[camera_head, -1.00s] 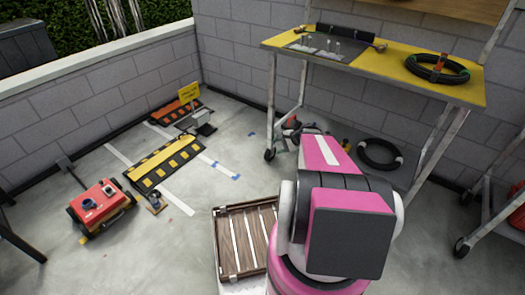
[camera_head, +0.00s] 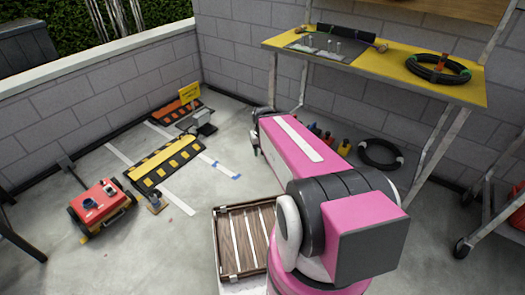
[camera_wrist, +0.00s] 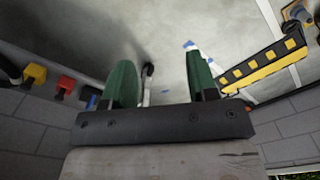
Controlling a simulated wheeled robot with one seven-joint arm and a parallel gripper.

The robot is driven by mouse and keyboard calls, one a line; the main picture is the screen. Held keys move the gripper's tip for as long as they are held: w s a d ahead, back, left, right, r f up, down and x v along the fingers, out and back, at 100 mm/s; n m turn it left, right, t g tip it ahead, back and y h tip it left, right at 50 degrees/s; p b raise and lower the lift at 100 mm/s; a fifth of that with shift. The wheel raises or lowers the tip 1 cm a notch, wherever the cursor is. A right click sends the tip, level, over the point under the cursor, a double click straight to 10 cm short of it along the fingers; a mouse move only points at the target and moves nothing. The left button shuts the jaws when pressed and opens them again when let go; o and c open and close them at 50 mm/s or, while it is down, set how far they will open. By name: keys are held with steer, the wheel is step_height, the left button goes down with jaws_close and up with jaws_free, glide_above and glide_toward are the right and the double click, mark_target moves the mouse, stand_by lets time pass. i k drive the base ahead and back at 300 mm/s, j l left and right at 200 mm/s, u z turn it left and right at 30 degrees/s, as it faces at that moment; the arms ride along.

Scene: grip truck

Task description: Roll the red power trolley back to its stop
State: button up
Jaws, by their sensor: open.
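The red power trolley (camera_head: 102,203) stands on the floor at the left, with dark wheels and a long handle reaching up and left. A yellow-and-black striped block (camera_head: 165,163) lies to its upper right, and an orange-and-black one (camera_head: 178,112) lies behind that. I cannot tell which is the trolley's stop. My gripper (camera_wrist: 162,82) shows two green fingers spread apart with nothing between them in the wrist view. In the head view it is mostly hidden by my pink arm, well right of the trolley. A yellow striped block also shows in the wrist view (camera_wrist: 265,68).
A slatted wooden crate (camera_head: 243,238) stands in front of my base. A yellow-topped workbench (camera_head: 405,73) is at the right, with a coiled black hose (camera_head: 380,153) beneath it. A small yellow sign (camera_head: 189,92) stands by the orange block. Floor between trolley and crate is clear.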

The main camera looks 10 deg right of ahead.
mark_target(110, 202)
steer(key=u, duration=1.75)
